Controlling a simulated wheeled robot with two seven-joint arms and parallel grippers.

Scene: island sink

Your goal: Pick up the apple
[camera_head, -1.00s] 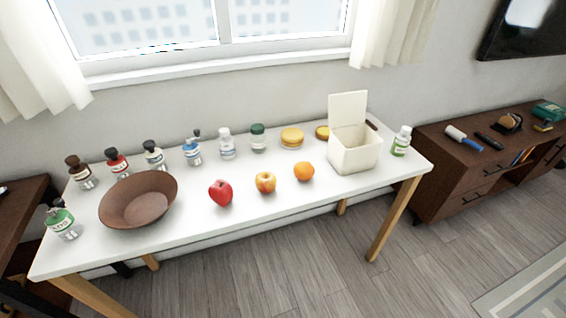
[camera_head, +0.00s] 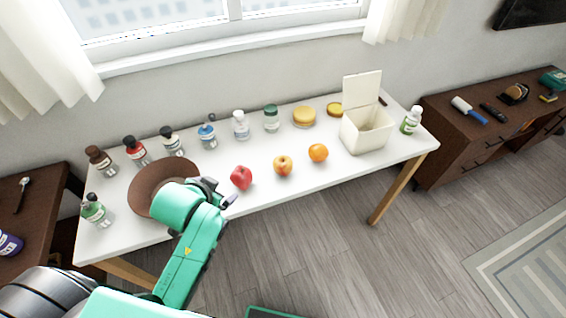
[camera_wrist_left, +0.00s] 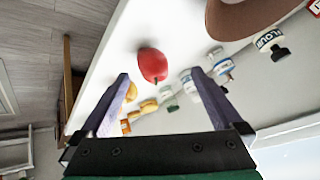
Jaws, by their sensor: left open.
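A red apple-like fruit (camera_head: 241,177) sits on the white table near its front edge, just right of my left gripper (camera_head: 222,194). A yellow-red apple (camera_head: 283,165) stands to its right, with an orange (camera_head: 318,152) beyond. In the left wrist view, my open, empty left gripper (camera_wrist_left: 160,75) has its two purple fingers spread. The red fruit (camera_wrist_left: 152,64) appears between and ahead of the fingertips, apart from them. The yellow-red apple (camera_wrist_left: 132,92) is partly hidden by one finger. My right gripper is not in view.
A brown bowl (camera_head: 147,178) is partly behind my left arm. Several bottles and jars line the back of the table. A white lidded box (camera_head: 367,130) stands open at the right. The front strip right of the orange is clear.

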